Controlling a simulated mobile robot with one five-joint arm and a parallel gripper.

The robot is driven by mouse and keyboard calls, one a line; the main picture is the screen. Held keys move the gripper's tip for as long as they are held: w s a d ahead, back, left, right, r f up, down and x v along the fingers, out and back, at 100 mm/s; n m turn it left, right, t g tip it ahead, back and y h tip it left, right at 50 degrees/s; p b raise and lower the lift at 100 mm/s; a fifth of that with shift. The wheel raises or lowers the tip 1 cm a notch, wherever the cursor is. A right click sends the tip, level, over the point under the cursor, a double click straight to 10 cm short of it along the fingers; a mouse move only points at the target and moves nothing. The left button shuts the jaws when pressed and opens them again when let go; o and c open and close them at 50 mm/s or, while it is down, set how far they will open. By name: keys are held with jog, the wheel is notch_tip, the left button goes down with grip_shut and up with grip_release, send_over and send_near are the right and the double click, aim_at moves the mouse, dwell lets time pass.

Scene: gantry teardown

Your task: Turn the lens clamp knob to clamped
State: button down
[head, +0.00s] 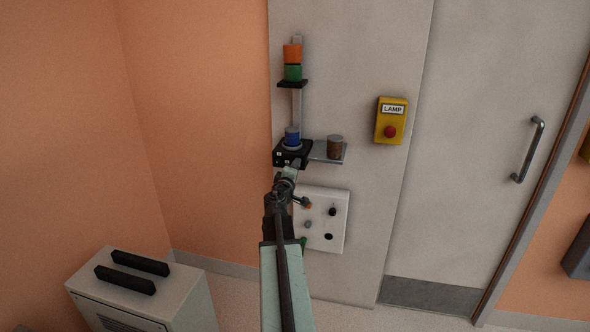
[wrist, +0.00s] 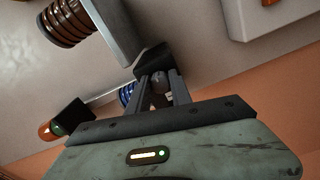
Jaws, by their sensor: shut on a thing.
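A black clamp block (head: 281,152) sits on the wall-mounted gantry, with a blue ribbed cylinder (head: 292,134) standing on it. My gripper (head: 296,166) is at the front of this block. In the wrist view, my gripper's fingers (wrist: 159,84) reach to the black block (wrist: 153,58) and are shut on a small dark rounded piece, the lens clamp knob (wrist: 159,92), mostly hidden between them. A small white mark shows beside it. The blue cylinder (wrist: 126,94) shows just behind the fingers. The knob's turned position cannot be told.
A brown ribbed cylinder (head: 335,147) stands on the grey shelf (head: 319,150) right of the block. Orange (head: 292,53) and green (head: 293,72) pieces sit above on the post. A white panel (head: 338,215) with small knobs is below. A yellow LAMP box (head: 391,121) is to the right.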

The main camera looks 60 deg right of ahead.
jog(key=shift+s+d, duration=0.1)
dwell(0.3)
jog(key=c, duration=1.2)
grip_release()
jog(key=shift+o, duration=0.2)
jog(key=v, duration=0.7)
jog(key=shift+a, duration=0.4)
